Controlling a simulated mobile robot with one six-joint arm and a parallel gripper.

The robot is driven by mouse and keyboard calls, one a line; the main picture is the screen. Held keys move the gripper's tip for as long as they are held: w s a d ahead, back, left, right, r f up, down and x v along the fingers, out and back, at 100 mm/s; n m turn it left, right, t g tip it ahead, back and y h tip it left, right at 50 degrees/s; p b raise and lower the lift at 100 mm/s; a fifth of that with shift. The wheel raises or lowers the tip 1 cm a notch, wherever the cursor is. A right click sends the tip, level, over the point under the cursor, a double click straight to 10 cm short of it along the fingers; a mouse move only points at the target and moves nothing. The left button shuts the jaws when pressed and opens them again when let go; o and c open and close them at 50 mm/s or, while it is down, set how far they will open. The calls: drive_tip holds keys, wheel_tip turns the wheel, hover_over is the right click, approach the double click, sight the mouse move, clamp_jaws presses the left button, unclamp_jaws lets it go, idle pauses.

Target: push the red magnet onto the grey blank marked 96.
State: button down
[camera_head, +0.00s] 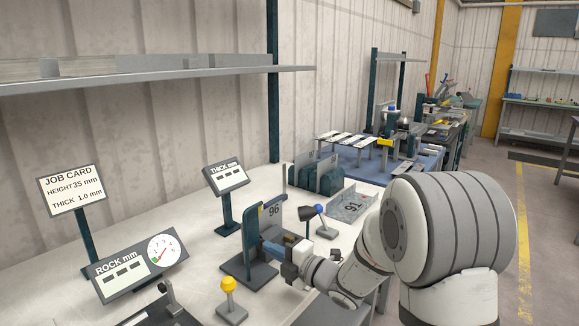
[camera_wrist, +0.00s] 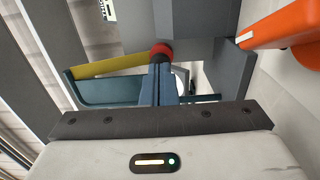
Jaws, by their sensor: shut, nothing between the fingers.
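The grey blank marked 96 (camera_head: 274,213) stands upright at a dark green stand (camera_head: 250,222) in the head view. My gripper (camera_head: 268,246) is low in front of the stand, just below the blank. In the wrist view my gripper (camera_wrist: 161,66) is shut and empty, its blue-grey fingers together. The red magnet (camera_wrist: 160,49) shows as a round red cap right at the fingertips, in line with them. I cannot tell whether it touches the blank. The magnet is not visible in the head view, hidden by the stand or my gripper.
A blue-knobbed lever (camera_head: 318,210) stands close right of my gripper. A yellow button (camera_head: 228,284) stands in front. A bent part marked 91 (camera_head: 352,207) lies to the right. The thickness display (camera_head: 226,176) and rock display (camera_head: 139,268) stand at left.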

drive_tip(key=shift+b+x, duration=0.35)
drive_tip(key=shift+x, duration=0.5)
idle(0.3)
drive_tip(key=shift+d, duration=0.1)
idle(0.3)
drive_tip(key=shift+b+v, duration=1.65)
drive_tip(key=shift+v, duration=3.8)
